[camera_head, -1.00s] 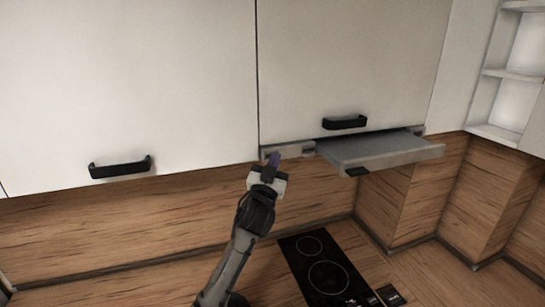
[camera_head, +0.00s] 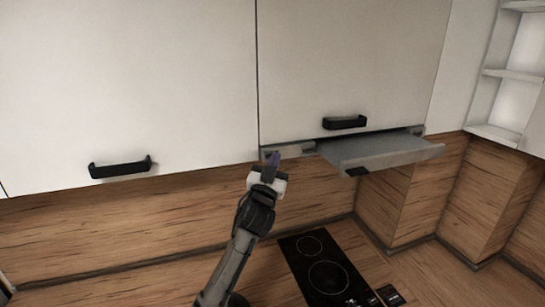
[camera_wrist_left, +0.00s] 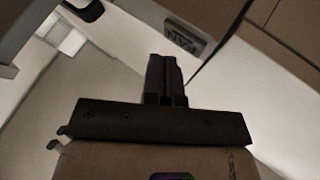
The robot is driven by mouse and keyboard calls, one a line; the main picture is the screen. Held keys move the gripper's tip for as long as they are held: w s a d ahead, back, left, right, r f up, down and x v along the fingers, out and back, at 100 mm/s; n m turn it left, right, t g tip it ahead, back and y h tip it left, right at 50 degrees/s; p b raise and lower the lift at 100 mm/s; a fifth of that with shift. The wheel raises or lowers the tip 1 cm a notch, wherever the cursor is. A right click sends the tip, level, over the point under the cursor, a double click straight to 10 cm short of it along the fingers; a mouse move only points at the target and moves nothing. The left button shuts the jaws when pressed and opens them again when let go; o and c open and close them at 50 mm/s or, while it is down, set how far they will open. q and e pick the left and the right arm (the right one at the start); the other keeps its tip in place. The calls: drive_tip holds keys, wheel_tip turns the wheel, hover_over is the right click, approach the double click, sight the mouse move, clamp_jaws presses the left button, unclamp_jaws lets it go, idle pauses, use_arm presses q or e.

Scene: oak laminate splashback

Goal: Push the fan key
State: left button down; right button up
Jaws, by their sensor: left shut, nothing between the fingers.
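The pull-out cooker hood (camera_head: 385,151) sticks out under the right upper cabinet. At its left end is a light grey strip (camera_head: 296,150), where small details are too small to read. My left gripper (camera_head: 274,158) points up at the left end of this strip, its fingers shut and empty. In the left wrist view the shut dark fingers (camera_wrist_left: 164,72) stand in the middle. A small grey panel with dark markings (camera_wrist_left: 182,40) shows just beyond and right of the tips. I cannot tell whether they touch it, nor single out the fan key. My right gripper is out of view.
White cabinet doors with black handles (camera_head: 120,167) (camera_head: 344,122) hang above. A black hob (camera_head: 325,268) lies on the worktop below. The wooden splashback (camera_head: 130,230) runs behind my left arm. Open shelves (camera_head: 512,74) are at the far right.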

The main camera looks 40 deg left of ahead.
use_arm(q)
drive_tip(key=shift+w+a, duration=0.1)
drive_tip(key=shift+a, duration=0.05)
drive_tip(key=shift+w+a, duration=0.1)
drive_tip(key=shift+a, duration=0.15)
idle(0.3)
drive_tip(key=shift+w+a, duration=0.1)
idle(0.4)
drive_tip(key=shift+s+d, duration=0.35)
drive_tip(key=shift+d, duration=0.15)
drive_tip(key=shift+d, duration=0.1)
drive_tip(key=shift+s+d, duration=0.5)
drive_tip(key=shift+d, duration=0.35)
drive_tip(key=shift+s+d, duration=0.5)
drive_tip(key=shift+d, duration=0.3)
drive_tip(key=shift+s+d, duration=0.5)
drive_tip(key=shift+d, duration=0.35)
